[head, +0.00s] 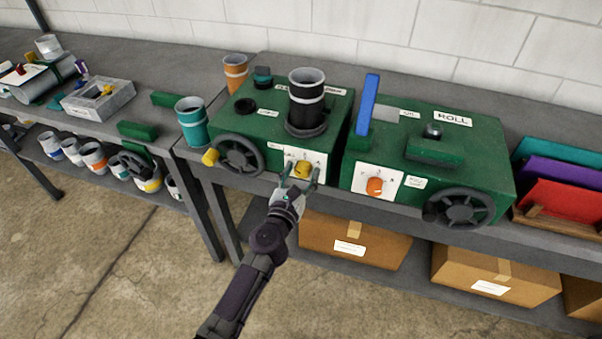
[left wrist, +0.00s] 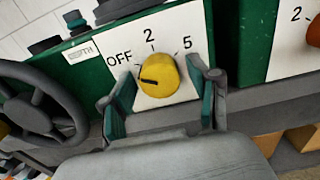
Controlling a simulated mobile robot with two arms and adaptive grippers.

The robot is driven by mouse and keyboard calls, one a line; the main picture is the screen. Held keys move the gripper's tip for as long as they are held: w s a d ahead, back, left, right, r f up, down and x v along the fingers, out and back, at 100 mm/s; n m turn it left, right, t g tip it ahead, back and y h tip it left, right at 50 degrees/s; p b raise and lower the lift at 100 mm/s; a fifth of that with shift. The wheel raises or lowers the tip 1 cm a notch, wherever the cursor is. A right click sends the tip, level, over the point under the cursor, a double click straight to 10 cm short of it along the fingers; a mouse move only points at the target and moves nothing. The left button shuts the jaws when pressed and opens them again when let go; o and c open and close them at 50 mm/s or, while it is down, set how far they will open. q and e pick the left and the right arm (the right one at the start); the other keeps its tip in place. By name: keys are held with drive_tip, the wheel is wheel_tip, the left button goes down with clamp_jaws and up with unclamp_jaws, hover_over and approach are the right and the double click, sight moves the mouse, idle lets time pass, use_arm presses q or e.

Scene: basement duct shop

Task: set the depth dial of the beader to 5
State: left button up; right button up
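The yellow depth dial (head: 303,169) is on a white plate on the front of the left green machine (head: 232,128), the beader. In the left wrist view the dial (left wrist: 159,76) has marks OFF, 2 and 5, with a DEPTH label (left wrist: 82,53) beside the plate. Its dark pointer line points left, close to the OFF side and away from 5. My left gripper (head: 299,182) is open in front of the dial. In the left wrist view its fingers (left wrist: 164,97) stand on either side of the dial, with gaps visible. My right gripper is not in view.
A second green machine (head: 440,150) with an orange dial (head: 375,186) and a blue lever (head: 367,104) stands to the right. A handwheel (head: 240,156) is left of the yellow dial. Cardboard boxes (head: 355,242) sit on the shelf below.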

use_arm(q)
drive_tip(key=c, duration=0.9)
drive_tip(key=shift+m, duration=0.4)
drive_tip(key=m, duration=0.4)
drive_tip(key=shift+p, duration=0.35)
drive_tip(key=m, duration=0.5)
drive_tip(key=shift+p, duration=0.3)
drive_tip(key=m, duration=0.4)
drive_tip(key=m+p, duration=0.1)
drive_tip(key=m, duration=0.2)
drive_tip(key=shift+m, duration=0.4)
drive_tip(key=m+p, duration=0.1)
drive_tip(key=m, duration=0.5)
drive_tip(key=shift+f, duration=0.1)
drive_tip(key=shift+m, duration=0.3)
